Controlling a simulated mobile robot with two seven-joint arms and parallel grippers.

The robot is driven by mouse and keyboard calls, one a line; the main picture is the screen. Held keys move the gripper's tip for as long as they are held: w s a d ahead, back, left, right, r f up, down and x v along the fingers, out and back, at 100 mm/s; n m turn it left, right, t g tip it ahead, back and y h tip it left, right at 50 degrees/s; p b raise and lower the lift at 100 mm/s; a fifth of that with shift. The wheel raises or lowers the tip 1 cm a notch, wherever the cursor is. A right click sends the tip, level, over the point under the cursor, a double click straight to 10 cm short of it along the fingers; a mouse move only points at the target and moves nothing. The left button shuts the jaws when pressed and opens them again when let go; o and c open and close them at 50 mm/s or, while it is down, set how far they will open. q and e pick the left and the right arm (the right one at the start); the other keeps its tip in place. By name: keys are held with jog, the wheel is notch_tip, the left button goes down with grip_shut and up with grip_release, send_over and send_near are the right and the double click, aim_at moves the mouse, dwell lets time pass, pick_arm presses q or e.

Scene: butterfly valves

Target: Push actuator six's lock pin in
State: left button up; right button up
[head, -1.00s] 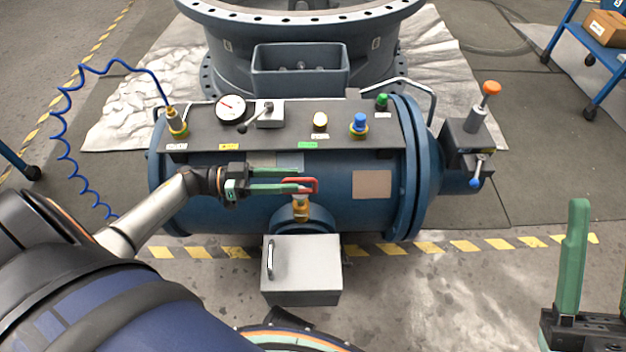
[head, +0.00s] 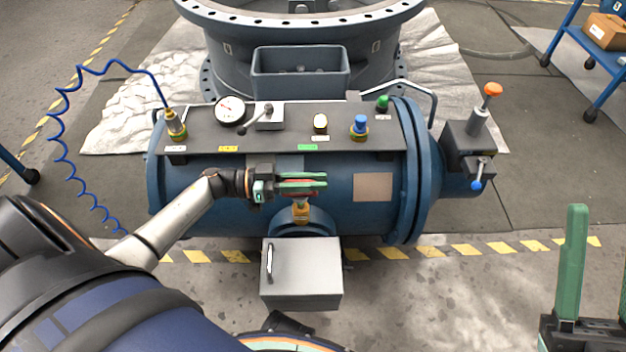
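Actuator six appears to be the blue horizontal cylinder (head: 340,215); no number is readable. A red loop handle (head: 297,192) sits on a brass fitting (head: 301,212) at its front; it looks like the lock pin. My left gripper (head: 312,182) is over this red handle, its green fingers close together. They hide most of the red, and I cannot see anything gripped between them. How deep the pin sits is hidden. My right gripper (head: 598,260) is at the lower right edge, open and empty, far from the cylinder.
The top plate carries a gauge (head: 230,111), a small lever (head: 268,116) and coloured knobs. An orange-topped post (head: 493,90) and blue-tipped lever (head: 477,184) are at the right end. A grey box (head: 301,274) stands below the fitting. A blue hose (head: 56,135) hangs left.

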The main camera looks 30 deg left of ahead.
aim_at(313, 194)
pick_arm(q)
grip_shut()
jog(key=shift+s+d+f, duration=0.1)
dwell(0.8)
notch_tip(313, 194, down, 4)
jog(key=shift+f+b, duration=0.15)
jog(key=shift+b, duration=0.9)
jog(key=shift+s, duration=0.1)
jog(key=shift+o, duration=1.3)
grip_release()
jog(key=shift+o, duration=1.2)
jog(key=shift+a+r, duration=0.2)
